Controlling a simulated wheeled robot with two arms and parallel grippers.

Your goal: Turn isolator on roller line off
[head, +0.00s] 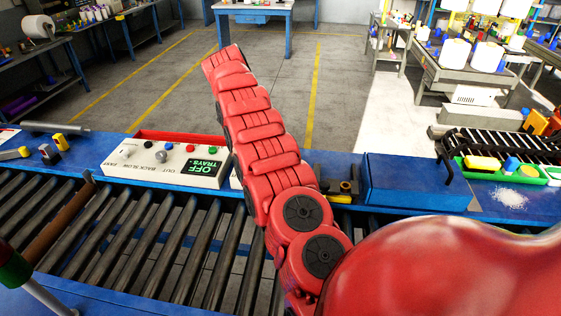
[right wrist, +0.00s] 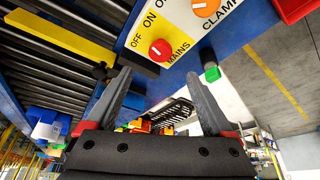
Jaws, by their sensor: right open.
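In the right wrist view a red round knob (right wrist: 160,50) sits on a yellow plate (right wrist: 141,33) marked OFF, ON and MAINS. Its exact setting is too small to tell. My right gripper (right wrist: 158,73) is open and empty, with the knob just beyond and between its two grey fingertips, apparently apart from them. The roller line (head: 165,235) runs across the head view. The MAINS knob is not seen in the head view, and neither gripper shows there.
An orange CLAMP knob (right wrist: 206,8) sits beside the red one. A white control box (head: 158,172) with an OFF TRAYS display stands behind the rollers. A blue box (head: 410,183) is to its right. Red segmented links cover the middle of the head view. Open floor lies behind.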

